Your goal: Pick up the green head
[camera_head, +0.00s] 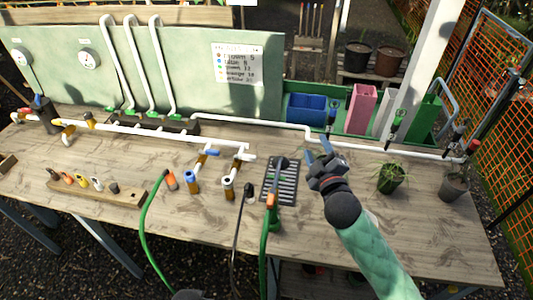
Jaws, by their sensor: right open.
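My right gripper (317,150) is open and empty, its two blue-grey fingers pointing up and away above the bench, just right of the black slotted grate (281,182). A small green and dark head-like piece (398,117) stands upright near the white post at the back right, to the right of my gripper and apart from it. Another green fitting (275,216) is low at the front of the grate, beside a green hose. I cannot tell for certain which piece is the green head. My left gripper is not in view.
A wooden rack (124,197) with several coloured pieces lies at the left. White pipes (160,134) run along the bench (330,255). Potted plants (391,178) stand at the right. Blue (306,109) and pink (360,108) bins are at the back. Bare bench lies in the right front.

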